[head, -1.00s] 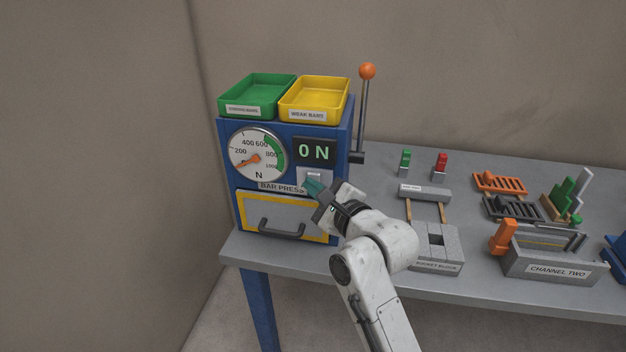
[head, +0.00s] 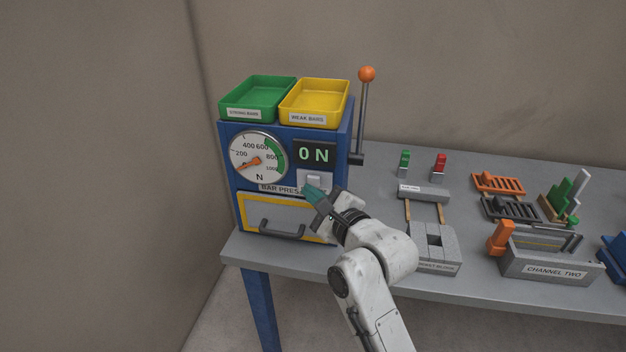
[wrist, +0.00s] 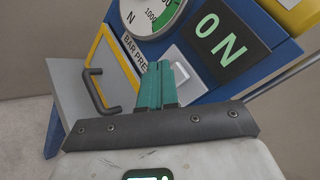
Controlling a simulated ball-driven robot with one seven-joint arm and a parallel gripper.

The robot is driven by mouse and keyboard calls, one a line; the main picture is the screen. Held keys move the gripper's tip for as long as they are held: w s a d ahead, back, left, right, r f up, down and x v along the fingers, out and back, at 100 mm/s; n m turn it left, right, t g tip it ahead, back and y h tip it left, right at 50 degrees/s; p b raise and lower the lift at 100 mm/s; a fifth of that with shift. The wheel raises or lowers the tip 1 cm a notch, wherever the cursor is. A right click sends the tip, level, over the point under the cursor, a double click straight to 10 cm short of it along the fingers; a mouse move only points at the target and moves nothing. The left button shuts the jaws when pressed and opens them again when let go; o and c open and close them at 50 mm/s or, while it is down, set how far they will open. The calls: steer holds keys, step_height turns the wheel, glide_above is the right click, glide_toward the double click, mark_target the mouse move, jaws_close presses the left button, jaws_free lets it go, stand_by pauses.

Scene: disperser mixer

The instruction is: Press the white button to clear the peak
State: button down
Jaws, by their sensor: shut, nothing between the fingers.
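The white button (head: 314,178) is on the front of the blue bar press (head: 284,131), just below the display (head: 314,154) that reads "0 N". In the wrist view the button (wrist: 177,58) is partly hidden behind my fingertips. My gripper (head: 310,190), with teal fingers, is shut and empty. Its tips are at the lower edge of the button; I cannot tell whether they touch it. The dial (head: 257,158) has its orange needle near the low end. In the wrist view my gripper (wrist: 158,75) points at the press front.
A green tray (head: 236,111) and a yellow tray (head: 296,117) sit on the press. A lever with an orange knob (head: 366,74) rises at its right side. A handled drawer (head: 258,214) is below. Racks and blocks cover the table (head: 470,280) to the right.

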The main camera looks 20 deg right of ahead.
steer(key=s+a+p, duration=0.1)
steer(key=s, duration=0.1)
steer(key=s+a+p, duration=0.2)
stand_by(0.6)
stand_by(0.7)
steer(key=s+d+f+n+g+h, duration=0.2)
steer(key=s+d+f+n+g, duration=0.2)
steer(key=s+f+n+g, duration=0.7)
steer(key=s+d+f+n+g, duration=0.1)
steer(key=s+f+n, duration=0.2)
steer(key=s, duration=0.5)
steer(key=s+d+f+n+g, duration=0.2)
steer(key=s+f+n, duration=0.2)
steer(key=s, duration=0.4)
steer(key=s+d+f+n+g+h, duration=0.1)
steer(key=s+f+n, duration=0.3)
steer(key=s, duration=0.5)
steer(key=shift+d+n+g, duration=0.15)
steer(key=shift+n+g, duration=0.35)
steer(key=shift+n, duration=0.3)
